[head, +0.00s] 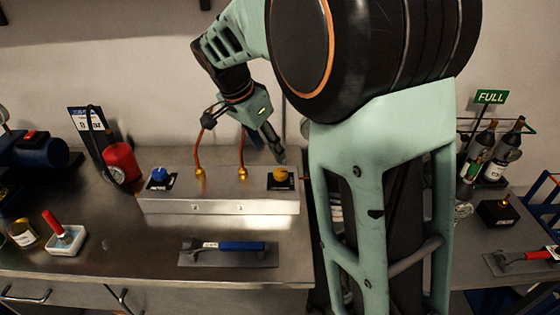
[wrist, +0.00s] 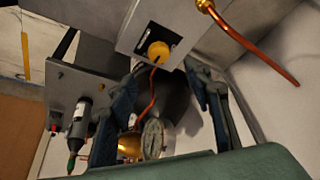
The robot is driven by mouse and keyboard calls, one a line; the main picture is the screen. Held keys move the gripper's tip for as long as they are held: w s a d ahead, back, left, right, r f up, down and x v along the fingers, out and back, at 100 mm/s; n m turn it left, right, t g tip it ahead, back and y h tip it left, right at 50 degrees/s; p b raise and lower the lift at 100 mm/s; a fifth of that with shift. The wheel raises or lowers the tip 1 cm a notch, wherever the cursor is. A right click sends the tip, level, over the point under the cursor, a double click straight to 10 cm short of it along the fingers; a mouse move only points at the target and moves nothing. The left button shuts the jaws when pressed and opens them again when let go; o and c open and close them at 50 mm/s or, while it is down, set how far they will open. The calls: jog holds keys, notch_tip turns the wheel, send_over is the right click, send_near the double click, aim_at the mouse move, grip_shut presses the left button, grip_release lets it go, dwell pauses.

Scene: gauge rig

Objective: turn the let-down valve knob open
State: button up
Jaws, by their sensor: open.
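A yellow knob (head: 280,174) sits on a black plate at the right end of the grey rig box (head: 230,206). A blue knob (head: 159,175) sits at its left end. No readable label shows which is the let-down valve. My gripper (head: 272,148) is just behind and above the yellow knob, pointing down, apart from it in the head view. In the wrist view the yellow knob (wrist: 158,50) shows between the two fingers of my gripper (wrist: 165,70), just beyond their tips. The fingers are spread and hold nothing.
Two copper tubes (head: 241,150) rise from brass fittings between the knobs. A blue-handled tool (head: 228,246) lies in front of the box. A red cylinder (head: 121,162) stands at the left. Bottles (head: 502,150) and a black box (head: 496,213) stand at the right.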

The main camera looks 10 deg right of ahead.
aim_at(280, 172)
jog(key=x, duration=1)
jog(key=shift+d+f, duration=0.1)
jog(key=shift+f, duration=0.2)
jog(key=c, duration=1.1)
jog(key=shift+c, duration=0.2)
